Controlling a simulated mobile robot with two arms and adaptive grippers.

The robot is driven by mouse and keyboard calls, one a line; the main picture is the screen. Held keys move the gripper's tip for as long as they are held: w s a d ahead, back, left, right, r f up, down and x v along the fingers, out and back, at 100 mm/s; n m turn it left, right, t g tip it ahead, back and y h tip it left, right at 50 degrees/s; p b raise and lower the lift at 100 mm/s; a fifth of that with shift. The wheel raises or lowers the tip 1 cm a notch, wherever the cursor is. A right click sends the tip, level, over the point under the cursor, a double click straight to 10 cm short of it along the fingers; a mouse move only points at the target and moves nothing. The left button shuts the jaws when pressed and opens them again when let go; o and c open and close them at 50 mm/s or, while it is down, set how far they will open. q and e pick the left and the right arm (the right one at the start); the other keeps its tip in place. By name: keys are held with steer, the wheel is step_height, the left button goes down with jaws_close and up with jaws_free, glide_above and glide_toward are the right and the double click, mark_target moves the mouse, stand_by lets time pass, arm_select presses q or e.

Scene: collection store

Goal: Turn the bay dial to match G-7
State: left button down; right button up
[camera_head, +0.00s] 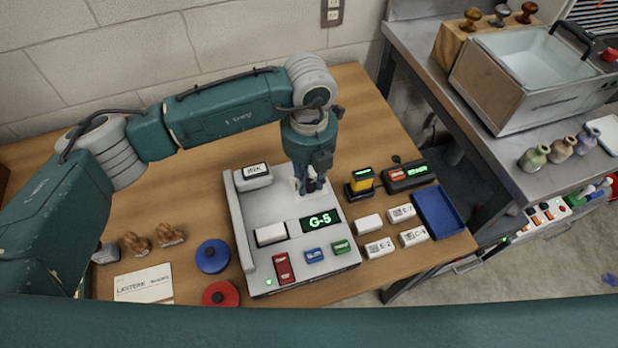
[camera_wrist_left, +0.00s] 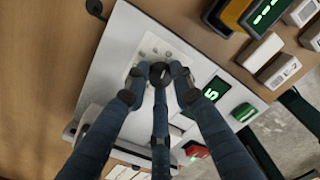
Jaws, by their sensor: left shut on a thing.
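The white console (camera_head: 240,215) stands on the wooden table. Its lit display (camera_head: 320,221) reads G-5 in green. My left gripper (camera_head: 313,187) reaches down onto the console's upper right part, above the display. In the left wrist view its fingers close around a dark round dial knob (camera_wrist_left: 160,71), on a pale plate with small dots around it. The gripper is shut on this knob. The fingers hide most of the dial, so its pointer cannot be read. My right gripper is in neither view.
Red, blue and green buttons (camera_head: 314,256) sit on the console's front. A yellow-and-black device (camera_head: 361,181), white labelled blocks (camera_head: 379,248) and a blue tray (camera_head: 438,213) lie right of it. Blue and red round pads (camera_head: 213,257), wooden stamps and a card (camera_head: 144,284) lie left.

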mark_target(309, 183)
arm_select(q)
steer(key=shift+r, duration=0.1)
steer(key=c, duration=1.5)
jaws_free()
step_height(309, 183, up, 12)
